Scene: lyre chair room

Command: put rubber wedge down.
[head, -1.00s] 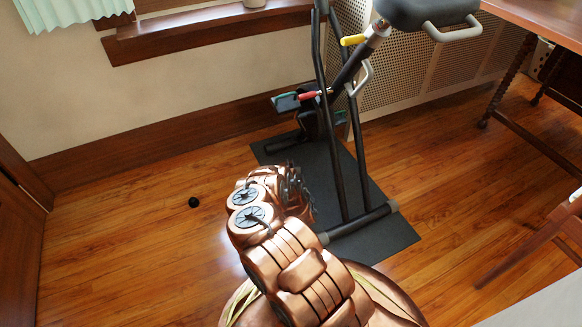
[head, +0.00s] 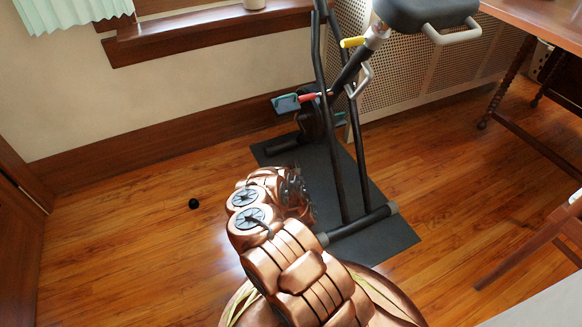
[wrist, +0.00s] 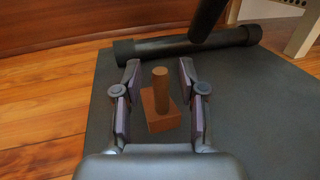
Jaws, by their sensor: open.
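The rubber wedge (wrist: 160,119) appears in the wrist view as a brown block with an upright round peg on top. It rests on the dark mat (wrist: 250,110). My gripper (wrist: 159,68) is open, with one finger on each side of the wedge and a visible gap on both sides. In the head view my arm hides the wedge and most of the gripper; the mat shows there too (head: 375,215).
An exercise bike (head: 345,120) stands on the mat, its dark foot bar (wrist: 185,44) just beyond my gripper. A small black ball (head: 193,204) lies on the wooden floor. A table (head: 540,20) and chair (head: 545,240) are at the right. The left floor is mostly clear.

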